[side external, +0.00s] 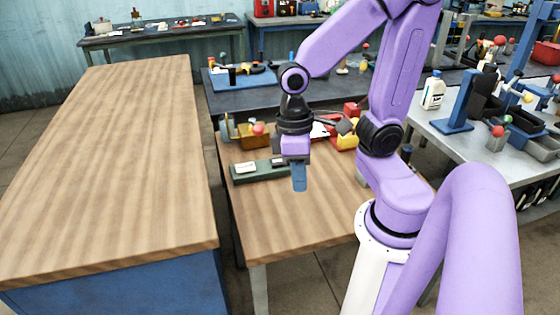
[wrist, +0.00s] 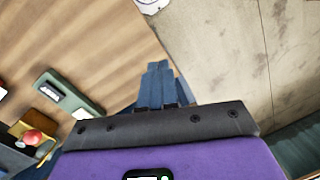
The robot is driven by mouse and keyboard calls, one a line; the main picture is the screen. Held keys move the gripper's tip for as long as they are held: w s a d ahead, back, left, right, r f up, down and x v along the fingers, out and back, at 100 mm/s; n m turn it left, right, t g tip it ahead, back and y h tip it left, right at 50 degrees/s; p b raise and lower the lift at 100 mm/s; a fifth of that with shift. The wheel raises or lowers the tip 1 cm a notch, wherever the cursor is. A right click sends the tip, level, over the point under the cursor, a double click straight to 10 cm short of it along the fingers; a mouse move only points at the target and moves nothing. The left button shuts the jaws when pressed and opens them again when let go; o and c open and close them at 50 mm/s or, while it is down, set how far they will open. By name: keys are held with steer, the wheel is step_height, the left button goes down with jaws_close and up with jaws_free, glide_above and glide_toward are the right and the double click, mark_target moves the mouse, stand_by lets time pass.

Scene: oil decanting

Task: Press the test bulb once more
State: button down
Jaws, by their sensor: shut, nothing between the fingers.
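I cannot tell for sure which thing is the test bulb. A green box (side external: 262,172) with pale panels on top lies on the wooden table; it also shows in the wrist view (wrist: 84,103). Behind it is an amber block (side external: 252,141) with a red ball (side external: 258,129); the red ball shows at lower left in the wrist view (wrist: 32,137). My gripper (side external: 299,184) is shut and empty, with its blue fingers pointing down. It appears in front of and right of the green box, apart from it. The fingers also show in the wrist view (wrist: 160,72).
A long wooden-topped bench (side external: 110,165) stands at the left across a narrow gap. Red and yellow items (side external: 350,138) stand at the back of my table. A metal table at right holds a white bottle (side external: 434,92) and several fixtures. The table's front is bare.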

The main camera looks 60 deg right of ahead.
steer(key=w+d+f+m+g+y, duration=0.1)
steer(key=w+d+m+y, duration=0.2)
steer(key=w+m, duration=0.55)
steer(key=m+t+y, duration=0.3)
steer(key=m+t, duration=0.5)
steer(key=m, duration=2.2)
glide_above(272, 162)
steer(key=s+d, duration=0.1)
steer(key=s, duration=0.1)
step_height(272, 162, down, 3)
steer(key=shift+s+d+f+m+t, duration=0.1)
steer(key=shift+d+m+t, duration=0.2)
steer(key=shift+d+m, duration=0.45)
steer(key=shift+d+n, duration=0.15)
steer(key=shift+n, duration=0.15)
steer(key=shift+f, duration=4.4)
steer(key=shift+f, duration=0.1)
steer(key=shift+f, duration=0.35)
